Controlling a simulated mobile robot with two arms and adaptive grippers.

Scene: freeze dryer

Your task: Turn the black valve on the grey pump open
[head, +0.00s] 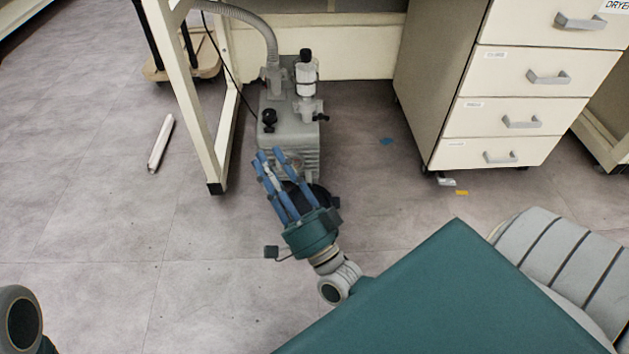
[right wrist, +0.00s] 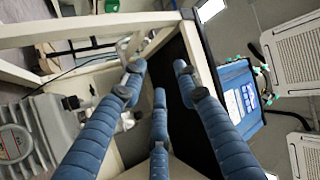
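The grey pump (head: 290,135) stands on the floor under the bench. A black knob (head: 268,117) sits on its front left top. A small black handle (head: 321,117) sticks out at its right, below a clear, black-capped fitting (head: 306,75). I cannot tell which is the valve. My right gripper (head: 267,155) is in front of the pump, its blue fingers spread and empty, overlapping the pump's lower front. In the right wrist view the pump (right wrist: 30,135) is at the left, with small black parts (right wrist: 70,102) left of the fingers (right wrist: 158,82). My left gripper is out of view.
A cream bench leg (head: 215,165) stands close left of the pump. A drawer cabinet (head: 450,90) is at the right. A grey hose (head: 250,18) rises from the pump. A white bar (head: 161,143) lies on the open floor at left.

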